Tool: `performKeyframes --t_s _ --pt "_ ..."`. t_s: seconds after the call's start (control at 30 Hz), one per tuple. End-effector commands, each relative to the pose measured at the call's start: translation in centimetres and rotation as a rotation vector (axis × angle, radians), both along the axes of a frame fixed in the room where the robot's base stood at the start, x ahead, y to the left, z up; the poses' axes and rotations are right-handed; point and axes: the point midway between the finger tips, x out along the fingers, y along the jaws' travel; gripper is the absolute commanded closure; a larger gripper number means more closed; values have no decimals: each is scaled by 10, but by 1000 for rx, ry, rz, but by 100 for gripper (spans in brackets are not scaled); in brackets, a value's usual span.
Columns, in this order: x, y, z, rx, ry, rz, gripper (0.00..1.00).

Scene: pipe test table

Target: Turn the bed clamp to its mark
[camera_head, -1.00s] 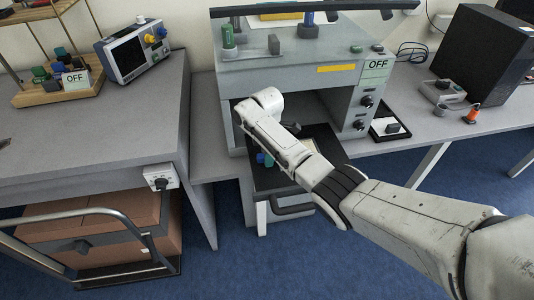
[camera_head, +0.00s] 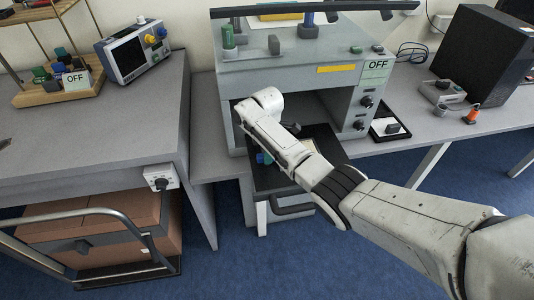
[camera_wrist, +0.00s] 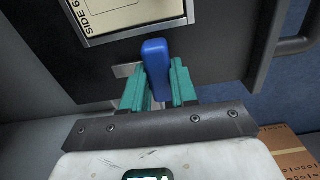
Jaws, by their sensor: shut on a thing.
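The bed clamp shows in the wrist view as an upright blue handle (camera_wrist: 157,68) at the edge of a dark pull-out bed (camera_wrist: 215,50). My gripper (camera_wrist: 159,88) has its teal fingers on either side of the handle and is shut on it. A small pale plate shows just left of the handle, partly hidden by a finger. I cannot make out the mark. In the head view my arm covers most of the clamp, and only a bit of blue and teal shows at the bed's left side.
A framed card (camera_wrist: 120,16) lies on the bed. A dark handle (camera_head: 293,209) is at the bed's front.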

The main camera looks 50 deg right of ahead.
Motion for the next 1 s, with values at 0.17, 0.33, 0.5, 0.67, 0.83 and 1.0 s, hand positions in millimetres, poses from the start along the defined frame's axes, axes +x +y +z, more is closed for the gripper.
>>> performKeyframes --t_s 0.17,0.33,0.5,0.67,0.83,1.0 --pt "-2 2 -2 3 6 -72 100" --pt "-2 2 -3 4 7 -196 100" --pt "-2 2 -3 6 7 -353 100" --pt "-3 2 -4 6 8 -506 100" --pt "-3 2 -4 5 10 -667 100" --pt "-3 3 -5 6 9 -829 100"
